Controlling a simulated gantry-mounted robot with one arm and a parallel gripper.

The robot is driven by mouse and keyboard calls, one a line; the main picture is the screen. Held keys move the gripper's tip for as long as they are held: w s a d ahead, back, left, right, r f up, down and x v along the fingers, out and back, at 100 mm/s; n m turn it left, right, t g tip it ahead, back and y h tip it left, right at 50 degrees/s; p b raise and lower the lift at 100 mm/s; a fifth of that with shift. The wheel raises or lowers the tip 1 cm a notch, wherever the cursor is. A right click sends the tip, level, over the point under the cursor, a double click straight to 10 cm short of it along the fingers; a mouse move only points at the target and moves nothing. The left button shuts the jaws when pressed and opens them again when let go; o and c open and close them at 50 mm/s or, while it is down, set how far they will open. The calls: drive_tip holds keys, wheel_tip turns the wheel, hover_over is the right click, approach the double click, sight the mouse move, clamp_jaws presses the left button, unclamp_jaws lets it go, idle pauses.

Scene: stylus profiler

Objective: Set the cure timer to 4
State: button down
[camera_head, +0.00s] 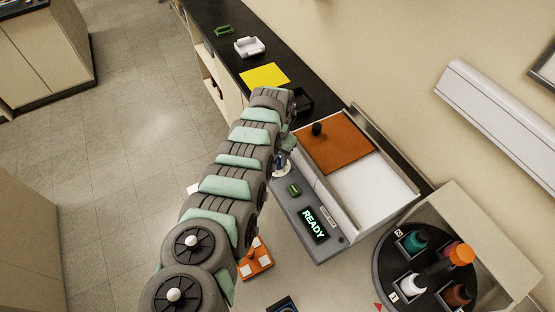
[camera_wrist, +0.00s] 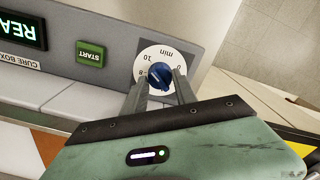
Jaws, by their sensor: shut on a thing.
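The cure timer is a white dial (camera_wrist: 152,54) with a blue knob (camera_wrist: 159,78) on the grey front panel of the cure box. In the wrist view I read "min", 10, 8 and 0 on the dial; the other marks are hidden by my fingers. My gripper (camera_wrist: 161,88) is shut on the blue knob, one finger on each side. I cannot tell for sure which number the knob points to. The green START button (camera_wrist: 91,53) and the lit display (camera_wrist: 22,30) sit beside the dial. In the head view the display (camera_head: 314,224) reads READY.
The cure box has an orange lid (camera_head: 335,147) with a black knob (camera_head: 317,129). A carousel (camera_head: 386,262) with several bottles stands at the lower right. An orange holder (camera_head: 255,260) lies near my arm. A yellow sheet (camera_head: 264,75) and white tray (camera_head: 249,46) lie on the far counter.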

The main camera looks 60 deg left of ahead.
drive_tip(key=shift+w+r+n+p, duration=0.1)
drive_tip(key=shift+r+n+p, duration=0.05)
drive_tip(key=shift+n+p, duration=0.35)
drive_tip(key=shift+n, duration=0.8)
drive_tip(key=n, duration=0.7)
drive_tip(key=shift+n, duration=0.3)
